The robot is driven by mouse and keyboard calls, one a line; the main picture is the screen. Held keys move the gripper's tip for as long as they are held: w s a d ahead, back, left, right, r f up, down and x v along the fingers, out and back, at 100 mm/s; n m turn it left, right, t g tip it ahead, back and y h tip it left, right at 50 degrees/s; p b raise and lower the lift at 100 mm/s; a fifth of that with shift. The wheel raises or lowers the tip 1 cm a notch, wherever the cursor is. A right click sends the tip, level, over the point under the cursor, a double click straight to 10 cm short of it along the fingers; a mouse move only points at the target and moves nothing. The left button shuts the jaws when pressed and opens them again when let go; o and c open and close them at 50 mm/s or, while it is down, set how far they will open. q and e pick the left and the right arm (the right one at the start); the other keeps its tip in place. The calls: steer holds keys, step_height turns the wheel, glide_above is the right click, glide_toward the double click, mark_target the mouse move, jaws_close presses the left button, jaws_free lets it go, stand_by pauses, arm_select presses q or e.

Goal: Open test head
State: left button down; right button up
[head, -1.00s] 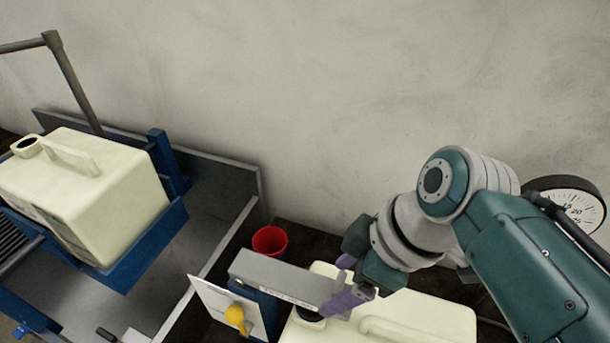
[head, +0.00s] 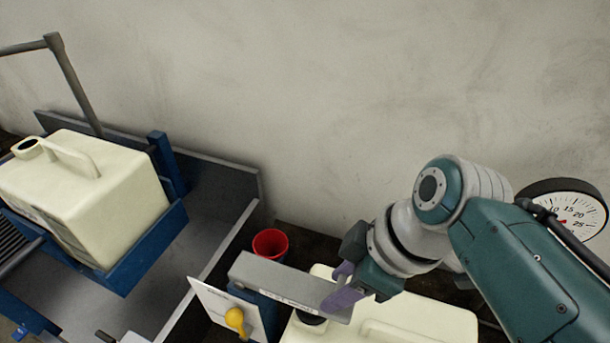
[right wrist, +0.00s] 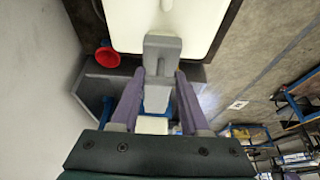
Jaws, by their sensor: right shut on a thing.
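The test head is a grey bar (head: 285,283) with a small printed label. It reaches from a blue post (head: 262,303) over the dark mouth (head: 310,318) of a cream jerrycan (head: 425,312). My right gripper (head: 343,286) has its purple fingers shut on the bar near its free end. In the right wrist view, the grey bar (right wrist: 158,92) lies between the two fingers (right wrist: 160,78), with the cream can (right wrist: 195,25) beyond. The can mouth is partly hidden by the bar. My left gripper is not in view.
A red cup (head: 270,243) stands behind the post. A white panel (head: 215,305) with a yellow knob (head: 235,318) is in front. A second cream can (head: 110,190) sits in a blue cradle at left. A round gauge (head: 570,215) stands behind my right arm.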

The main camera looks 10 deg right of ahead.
jaws_close()
steer(key=shift+r, duration=0.1)
stand_by(0.7)
